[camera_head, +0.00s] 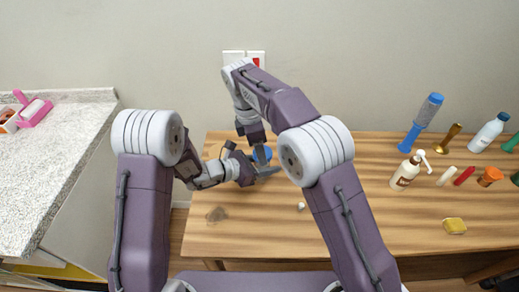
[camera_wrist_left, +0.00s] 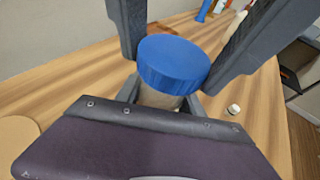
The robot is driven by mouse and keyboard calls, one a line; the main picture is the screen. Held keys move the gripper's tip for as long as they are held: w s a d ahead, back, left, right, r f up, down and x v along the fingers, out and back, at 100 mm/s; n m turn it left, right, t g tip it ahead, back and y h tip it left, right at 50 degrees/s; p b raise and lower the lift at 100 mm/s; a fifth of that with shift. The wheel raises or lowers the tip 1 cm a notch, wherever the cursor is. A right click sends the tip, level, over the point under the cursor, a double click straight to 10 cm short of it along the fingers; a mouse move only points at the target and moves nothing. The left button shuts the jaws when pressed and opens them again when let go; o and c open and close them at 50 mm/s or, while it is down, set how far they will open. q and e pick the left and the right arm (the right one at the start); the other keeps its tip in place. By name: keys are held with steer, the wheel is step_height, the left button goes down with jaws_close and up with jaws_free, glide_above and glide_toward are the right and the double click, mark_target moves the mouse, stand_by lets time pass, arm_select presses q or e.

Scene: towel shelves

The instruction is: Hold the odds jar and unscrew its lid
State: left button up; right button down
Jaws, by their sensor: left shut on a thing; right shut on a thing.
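The odds jar has a round blue lid (camera_wrist_left: 174,62) on top and stands upright between my grippers in the left wrist view. A small part of its pale body (camera_wrist_left: 158,97) shows under the lid. In the head view the blue lid (camera_head: 262,154) is partly hidden by my arms. My left gripper (camera_head: 266,172) comes in low from the side and is shut on the jar's body. My right gripper (camera_head: 258,141) reaches down from above and is shut on the lid, with a dark finger on each side. I cannot tell whether the lid has turned.
The wooden table (camera_head: 330,235) holds a pump bottle (camera_head: 405,173), a blue brush (camera_head: 421,122), a white bottle (camera_head: 487,133) and a yellow sponge (camera_head: 453,226) at the right. A small white piece (camera_head: 301,206) lies near the jar. A speckled counter (camera_head: 50,160) stands at the left.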

steer(key=n, duration=0.2)
steer(key=shift+s+n, duration=0.3)
steer(key=shift+s, duration=0.05)
steer(key=shift+d+n+t, duration=0.1)
steer(key=shift+n+t, duration=0.3)
steer(key=shift+n, duration=0.4)
steer(key=shift+s+n, duration=0.15)
steer(key=shift+n, duration=0.55)
steer(key=n, duration=0.3)
steer(key=shift+s+d+t+y, duration=0.1)
steer(key=shift+t+y, duration=0.2)
steer(key=shift+f, duration=0.1)
steer(key=n, duration=0.3)
steer(key=shift+s+d, duration=0.1)
